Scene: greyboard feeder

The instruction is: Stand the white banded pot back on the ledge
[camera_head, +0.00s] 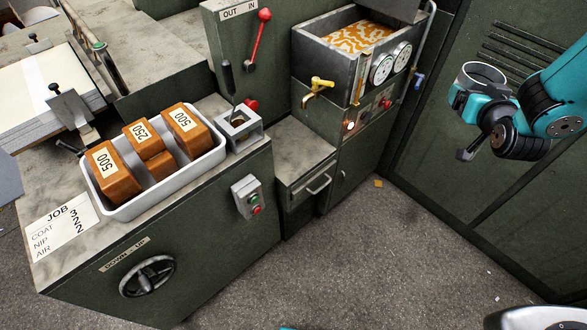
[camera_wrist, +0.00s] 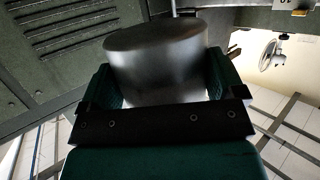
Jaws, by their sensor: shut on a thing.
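A round, open-topped pot (camera_head: 482,74) is held in my gripper (camera_head: 478,98) at the upper right of the head view, high in front of the dark green panels. Its mouth faces roughly upward. In the wrist view the pot (camera_wrist: 155,62) looks dark grey in shade, with a finger on either side of it. My gripper is shut on it. White colouring and bands are not clear on the parts that show. A bare, low grey ledge (camera_head: 298,147) lies between the counter and the machine with dials; I cannot tell whether it is the task's ledge.
A white tray (camera_head: 133,213) with several labelled orange-brown blocks stands on the counter (camera_head: 75,262). The machine (camera_head: 320,75) has a yellow tap and two dials. Grey floor (camera_head: 345,265) is mostly clear.

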